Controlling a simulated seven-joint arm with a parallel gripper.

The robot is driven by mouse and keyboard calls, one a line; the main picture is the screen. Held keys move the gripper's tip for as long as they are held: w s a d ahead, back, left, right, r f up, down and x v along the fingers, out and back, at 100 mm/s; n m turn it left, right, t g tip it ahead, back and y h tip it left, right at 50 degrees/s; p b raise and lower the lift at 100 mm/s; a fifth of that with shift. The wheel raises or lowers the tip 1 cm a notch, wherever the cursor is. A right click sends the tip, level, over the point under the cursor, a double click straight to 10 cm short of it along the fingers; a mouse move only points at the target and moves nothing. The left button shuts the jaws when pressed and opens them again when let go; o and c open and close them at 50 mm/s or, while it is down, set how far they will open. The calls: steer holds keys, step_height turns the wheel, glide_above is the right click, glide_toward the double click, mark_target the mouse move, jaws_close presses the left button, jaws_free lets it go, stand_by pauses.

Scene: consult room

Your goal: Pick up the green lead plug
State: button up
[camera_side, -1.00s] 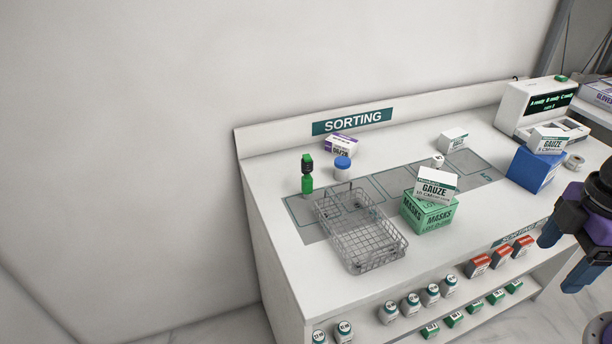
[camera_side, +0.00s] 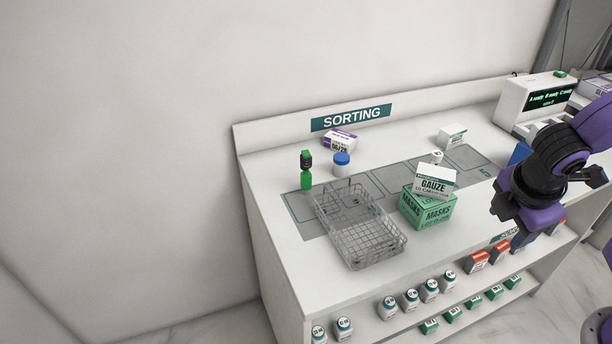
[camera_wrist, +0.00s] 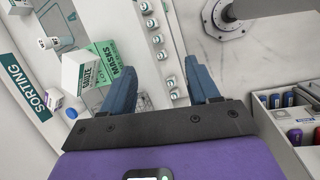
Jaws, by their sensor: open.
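A small upright green piece with a black band (camera_side: 306,171), which looks like the green lead plug, stands at the left end of the grey marked strip, behind the wire basket. I cannot make it out in the wrist view. My gripper (camera_side: 510,222) is at the right, over the counter's front edge, well away from the green piece. In the wrist view my gripper (camera_wrist: 160,64) has its two blue fingers apart with nothing between them.
A wire basket (camera_side: 372,244), a blue-capped jar (camera_side: 341,165) and a gauze box on a green masks box (camera_side: 428,209) stand on the counter. A display device (camera_side: 540,100) is at the right. The wrist view shows a bin of coloured pieces (camera_wrist: 292,118).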

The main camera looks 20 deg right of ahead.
steer(key=w+a+f+n+t+h, duration=0.1)
steer(key=w+a+n+t+h, duration=0.25)
steer(key=w, duration=0.55)
steer(key=n+t+y, duration=0.3)
steer(key=n+t, duration=0.9)
steer(key=n, duration=0.2)
glide_toward(307, 164)
steer(key=x, duration=0.6)
steer(key=shift+w+a+r, duration=0.1)
steer(key=shift+w+a, duration=0.05)
steer(key=shift+a, duration=0.2)
steer(key=x, duration=0.4)
steer(key=shift+d, duration=0.45)
steer(key=shift+w+d, duration=0.1)
steer(key=shift+w, duration=0.5)
steer(key=c, duration=1)
